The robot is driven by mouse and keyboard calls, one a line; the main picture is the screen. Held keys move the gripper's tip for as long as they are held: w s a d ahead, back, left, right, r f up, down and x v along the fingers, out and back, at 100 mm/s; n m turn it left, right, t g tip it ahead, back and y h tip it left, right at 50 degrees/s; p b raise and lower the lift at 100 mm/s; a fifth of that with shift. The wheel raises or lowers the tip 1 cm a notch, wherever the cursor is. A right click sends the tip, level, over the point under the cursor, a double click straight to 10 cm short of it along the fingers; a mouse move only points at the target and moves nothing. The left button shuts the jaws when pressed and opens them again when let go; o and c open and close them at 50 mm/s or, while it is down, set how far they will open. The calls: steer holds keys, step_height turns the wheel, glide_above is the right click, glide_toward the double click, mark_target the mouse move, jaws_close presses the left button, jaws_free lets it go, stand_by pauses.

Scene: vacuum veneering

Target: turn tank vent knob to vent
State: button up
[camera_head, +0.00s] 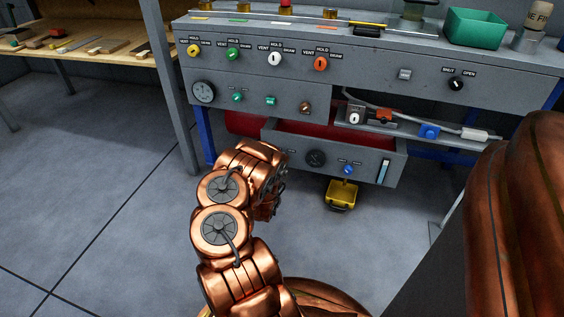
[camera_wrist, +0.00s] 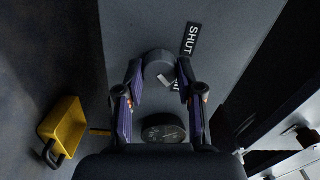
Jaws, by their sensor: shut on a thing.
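The tank vent knob (camera_wrist: 157,62) is a dark round knob on a grey panel in the wrist view. My gripper (camera_wrist: 161,75) has one finger on each side of it and is shut on it. A pale mark shows at the knob's lower edge. A SHUT label (camera_wrist: 190,39) lies to its upper right. A second label by the right finger is mostly hidden and I cannot read it in full. In the head view my arm hides the knob, and my gripper (camera_head: 274,186) is seen from behind at the left of the low grey panel (camera_head: 386,149).
A yellow bucket (camera_head: 341,194) stands on the floor under the panel's blue valve (camera_head: 348,169). A bench panel with several coloured knobs overhangs above. Open floor lies to the left.

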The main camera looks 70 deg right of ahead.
steer(key=o, duration=1.2)
steer(key=shift+c, duration=0.2)
steer(key=shift+a, duration=0.1)
steer(key=s+a, duration=0.1)
steer(key=a, duration=1)
steer(key=shift+s+a, duration=0.15)
steer(key=shift+a, duration=0.2)
